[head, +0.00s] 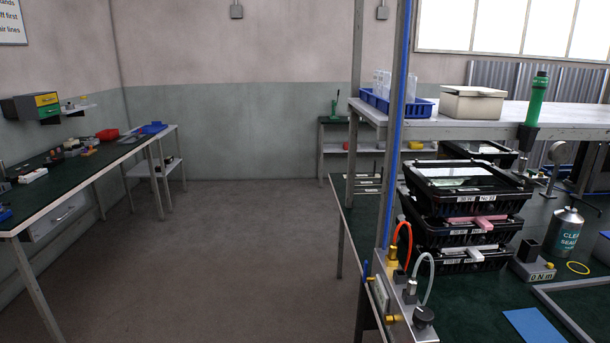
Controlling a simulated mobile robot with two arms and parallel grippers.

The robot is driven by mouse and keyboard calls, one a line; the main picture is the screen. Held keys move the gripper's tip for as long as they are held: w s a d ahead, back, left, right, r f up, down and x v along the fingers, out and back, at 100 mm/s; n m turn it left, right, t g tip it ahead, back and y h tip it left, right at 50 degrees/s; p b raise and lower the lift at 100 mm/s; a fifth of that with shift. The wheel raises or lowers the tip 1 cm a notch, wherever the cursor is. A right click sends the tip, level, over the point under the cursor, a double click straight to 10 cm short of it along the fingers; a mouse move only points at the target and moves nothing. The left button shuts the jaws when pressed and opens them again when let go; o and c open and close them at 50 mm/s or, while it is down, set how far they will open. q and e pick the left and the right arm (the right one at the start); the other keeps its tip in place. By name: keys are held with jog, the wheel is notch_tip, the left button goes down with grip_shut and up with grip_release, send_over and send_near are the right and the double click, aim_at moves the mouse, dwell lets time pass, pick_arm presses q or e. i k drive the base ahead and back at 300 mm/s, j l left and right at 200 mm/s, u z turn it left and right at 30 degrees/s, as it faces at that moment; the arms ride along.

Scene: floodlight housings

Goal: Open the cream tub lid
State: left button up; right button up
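A cream tub (470,107) stands on the pale upper shelf at the right of the head view. Its cream lid (474,91) lies across the top and looks closed. The inside of the tub is hidden. Neither of my grippers shows in this view.
A blue tray (398,105) with clear containers sits left of the tub, and a green tool (535,98) stands to its right. Black stacked crates (462,235) and a can (566,235) stand on the bench below. A grey post (395,130) rises in front. The floor (240,250) is clear.

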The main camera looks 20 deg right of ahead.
aim_at(474, 92)
jog(key=i+z, duration=0.15)
jog(key=z, duration=0.3)
jog(key=i+j+z, duration=0.1)
jog(key=z, duration=0.4)
jog(key=i+j+z, duration=0.15)
jog(key=z, duration=0.3)
jog(key=j+z, duration=0.2)
jog(key=z, duration=0.3)
jog(key=i+j+z, duration=0.1)
jog(key=z, duration=0.35)
jog(key=j, duration=0.1)
